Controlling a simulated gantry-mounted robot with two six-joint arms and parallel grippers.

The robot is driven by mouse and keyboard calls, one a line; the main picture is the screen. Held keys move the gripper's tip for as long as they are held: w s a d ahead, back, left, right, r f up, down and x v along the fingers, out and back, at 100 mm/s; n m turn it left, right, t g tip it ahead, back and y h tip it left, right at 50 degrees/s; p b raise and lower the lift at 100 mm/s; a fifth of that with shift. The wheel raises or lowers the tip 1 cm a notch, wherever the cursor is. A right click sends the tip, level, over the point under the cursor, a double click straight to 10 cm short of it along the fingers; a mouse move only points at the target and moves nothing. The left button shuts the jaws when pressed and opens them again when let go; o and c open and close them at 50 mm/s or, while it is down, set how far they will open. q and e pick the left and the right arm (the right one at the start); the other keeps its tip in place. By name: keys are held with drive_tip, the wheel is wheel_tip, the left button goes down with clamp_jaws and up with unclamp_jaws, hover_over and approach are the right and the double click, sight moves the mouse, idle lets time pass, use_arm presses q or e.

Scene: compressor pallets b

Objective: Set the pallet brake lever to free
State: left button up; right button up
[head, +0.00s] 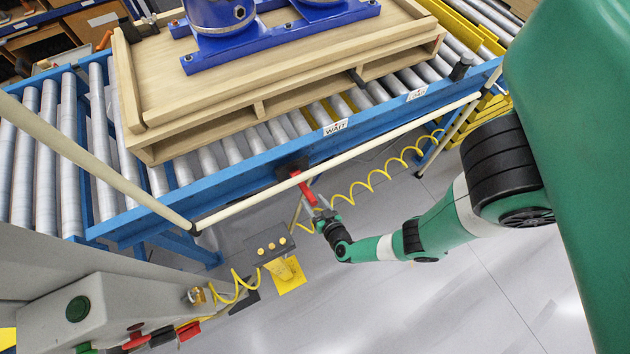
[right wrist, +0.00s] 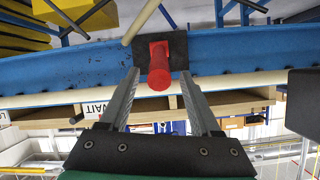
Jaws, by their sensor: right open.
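The brake lever (head: 306,189) is a red handle on a dark plate at the blue conveyor side rail, below the pale guard bar. In the right wrist view the red lever (right wrist: 159,68) points toward the camera from its black plate. My right gripper (head: 314,203) is open at the lever's outer end. In the right wrist view its two fingers (right wrist: 159,76) stand on either side of the lever, with a gap showing on both sides. The wooden pallet (head: 295,98) rests on the rollers. My left gripper is not in view.
A blue compressor (head: 270,45) stands on the pallet. The pale guard bar (head: 340,160) runs along the rail, near a WAIT label (head: 335,127). A yellow coiled hose (head: 372,180) hangs close behind my gripper. A button box (head: 270,244) on a yellow-footed stand is below left.

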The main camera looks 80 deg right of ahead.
drive_tip(key=p+v, duration=0.1)
drive_tip(key=v, duration=0.4)
drive_tip(key=shift+w+p, duration=0.1)
drive_tip(key=shift+p, duration=0.2)
drive_tip(key=shift+s+a+r, duration=0.2)
drive_tip(key=shift+s+a, duration=0.2)
drive_tip(key=shift+a, duration=0.05)
